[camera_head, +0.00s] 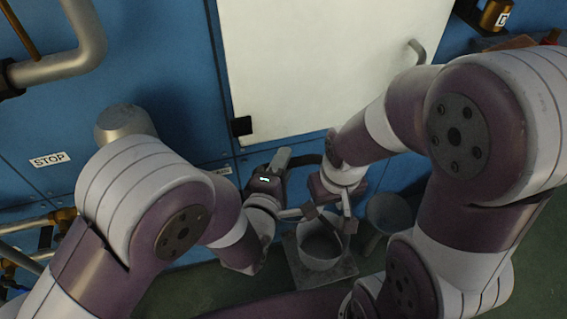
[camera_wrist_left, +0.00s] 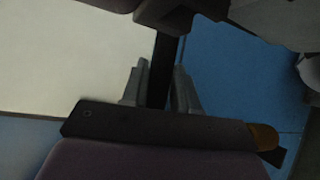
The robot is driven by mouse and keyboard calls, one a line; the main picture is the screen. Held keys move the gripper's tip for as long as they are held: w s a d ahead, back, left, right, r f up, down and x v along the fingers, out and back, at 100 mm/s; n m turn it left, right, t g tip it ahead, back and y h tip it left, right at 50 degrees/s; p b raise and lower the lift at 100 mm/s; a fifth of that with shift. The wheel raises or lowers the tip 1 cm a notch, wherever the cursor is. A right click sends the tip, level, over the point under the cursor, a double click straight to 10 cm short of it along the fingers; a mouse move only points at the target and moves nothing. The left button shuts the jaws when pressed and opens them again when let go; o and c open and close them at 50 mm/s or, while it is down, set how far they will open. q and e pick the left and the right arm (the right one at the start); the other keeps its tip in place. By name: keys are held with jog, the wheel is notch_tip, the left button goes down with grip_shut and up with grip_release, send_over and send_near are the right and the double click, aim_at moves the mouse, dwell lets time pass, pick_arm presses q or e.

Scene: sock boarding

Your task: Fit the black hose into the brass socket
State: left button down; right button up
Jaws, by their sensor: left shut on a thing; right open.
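My left gripper (camera_head: 282,160) is in front of the lower part of the blue wall, below the white door. In the left wrist view its two fingers (camera_wrist_left: 159,92) are on either side of a black strip, which appears to be the black hose (camera_wrist_left: 161,70). In the head view a dark curved length of hose (camera_head: 306,160) shows beside it. My right gripper (camera_head: 330,215) is open and empty, above a grey bucket. I cannot make out the brass socket for certain; a brass cylinder with a white label (camera_head: 495,16) is at the top right.
The white door (camera_head: 330,65) with a grey handle (camera_head: 418,50) is behind the arms. The grey bucket (camera_head: 321,250) and a grey funnel-shaped vessel (camera_head: 390,213) stand below. Grey pipe (camera_head: 70,65) and brass fittings (camera_head: 65,216) are on the left.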

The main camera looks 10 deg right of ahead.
notch_tip(320, 180, down, 4)
jog(key=b, duration=0.3)
dwell(0.4)
jog(key=shift+f, duration=0.25)
jog(key=shift+f+b, duration=0.3)
jog(key=shift+b, duration=0.3)
dwell(0.6)
jog(key=shift+f, duration=0.15)
jog(key=shift+f+b, duration=0.3)
jog(key=shift+b, duration=0.1)
jog(key=shift+f+b, duration=1.45)
